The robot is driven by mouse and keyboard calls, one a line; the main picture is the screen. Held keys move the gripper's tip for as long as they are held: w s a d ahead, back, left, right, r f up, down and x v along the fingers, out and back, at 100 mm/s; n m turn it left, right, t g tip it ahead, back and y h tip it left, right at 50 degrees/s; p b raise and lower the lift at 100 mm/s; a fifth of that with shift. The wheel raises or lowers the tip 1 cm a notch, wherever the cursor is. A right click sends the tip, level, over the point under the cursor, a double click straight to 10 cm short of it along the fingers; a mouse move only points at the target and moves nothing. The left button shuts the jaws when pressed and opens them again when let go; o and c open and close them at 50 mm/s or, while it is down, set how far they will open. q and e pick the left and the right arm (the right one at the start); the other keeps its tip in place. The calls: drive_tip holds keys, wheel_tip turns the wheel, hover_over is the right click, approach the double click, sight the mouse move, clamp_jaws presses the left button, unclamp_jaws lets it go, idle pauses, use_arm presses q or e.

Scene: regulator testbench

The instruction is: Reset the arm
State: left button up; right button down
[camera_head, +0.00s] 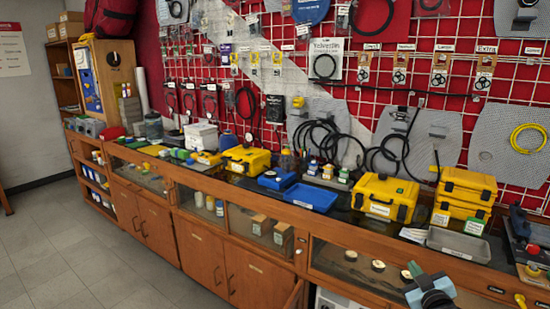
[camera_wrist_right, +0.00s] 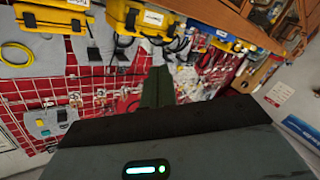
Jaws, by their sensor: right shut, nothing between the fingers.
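My right gripper (camera_head: 414,269) is at the bottom right of the head view, in front of the wooden counter (camera_head: 340,245). Its dark fingers also show in the right wrist view (camera_wrist_right: 157,85), where they are together with nothing between them. It touches nothing that I can see. My left gripper is not in the head view.
The counter holds yellow cases (camera_head: 386,197), a blue tray (camera_head: 311,197), a grey metal tray (camera_head: 458,243) and small boxes. A red wall grid (camera_head: 375,50) with hanging hoses and cables stands behind. The tiled floor (camera_head: 80,250) at left is clear.

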drive_tip(key=s+a+f+m+g+y, duration=0.1)
drive_tip(key=s+a+f+g, duration=0.25)
drive_tip(key=s+f, duration=0.6)
drive_tip(key=s+a+f+m+g, duration=0.1)
drive_tip(key=s+a+f+g, duration=0.1)
drive_tip(key=s+a+f, duration=0.55)
drive_tip(key=s+a+f+g, duration=0.1)
drive_tip(key=s+a+f, duration=0.1)
drive_tip(key=s, duration=0.7)
drive_tip(key=s+a+f+m+g+y, duration=0.1)
drive_tip(key=s+a+f, duration=0.1)
drive_tip(key=s, duration=0.8)
drive_tip(key=s+a+f+g, duration=0.1)
drive_tip(key=s+a+f, duration=0.1)
drive_tip(key=s, duration=0.8)
drive_tip(key=shift+a+f+y, duration=0.2)
drive_tip(key=shift+f+y, duration=0.1)
drive_tip(key=shift+f, duration=0.15)
drive_tip(key=shift+s+d, duration=0.1)
